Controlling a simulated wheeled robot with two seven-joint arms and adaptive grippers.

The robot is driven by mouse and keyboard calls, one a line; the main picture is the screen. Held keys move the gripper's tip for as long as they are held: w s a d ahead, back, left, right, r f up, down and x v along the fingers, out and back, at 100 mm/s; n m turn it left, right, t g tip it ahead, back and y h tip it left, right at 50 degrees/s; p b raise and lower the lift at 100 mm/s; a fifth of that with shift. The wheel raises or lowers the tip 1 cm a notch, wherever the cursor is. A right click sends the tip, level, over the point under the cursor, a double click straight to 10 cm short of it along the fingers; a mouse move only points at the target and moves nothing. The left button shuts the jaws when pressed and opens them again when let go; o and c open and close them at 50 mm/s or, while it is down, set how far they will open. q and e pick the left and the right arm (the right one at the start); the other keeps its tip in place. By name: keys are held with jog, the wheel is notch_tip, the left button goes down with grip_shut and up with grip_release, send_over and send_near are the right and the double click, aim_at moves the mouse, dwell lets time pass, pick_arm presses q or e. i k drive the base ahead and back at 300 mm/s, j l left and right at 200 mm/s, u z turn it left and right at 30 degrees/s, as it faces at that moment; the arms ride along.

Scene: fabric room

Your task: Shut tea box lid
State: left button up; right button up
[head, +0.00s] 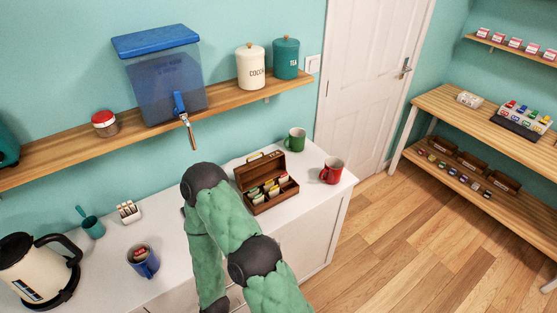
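The tea box (278,202) is a small brown wooden box on the white counter, in the middle of the head view. Its lid (259,170) stands open, raised along the back edge. Several coloured tea packets (270,189) sit in the compartments of the box. One of my green padded arms rises from the bottom edge and bends at a dark joint just left of the box, overlapping the counter in the picture. I see no fingertips of either gripper. I cannot tell whether the arm touches the counter.
A green mug (295,139) stands behind the box and a red mug (331,171) to its right. A blue mug (143,261), a teal pot (93,228) and a kettle (32,270) stand at the left. A wooden shelf (225,106) runs above the counter (180,233).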

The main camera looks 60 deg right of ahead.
aim_at(251, 175)
jog(key=l+z, duration=0.1)
jog(key=z, duration=1.65)
jog(key=k+l+z, duration=0.2)
jog(key=l, duration=0.2)
jog(key=k+l+z, duration=0.1)
jog(key=l+z, duration=0.15)
jog(key=l, duration=0.15)
jog(key=k+l+z, duration=0.2)
jog(key=l, duration=0.25)
jog(key=i+j, duration=0.05)
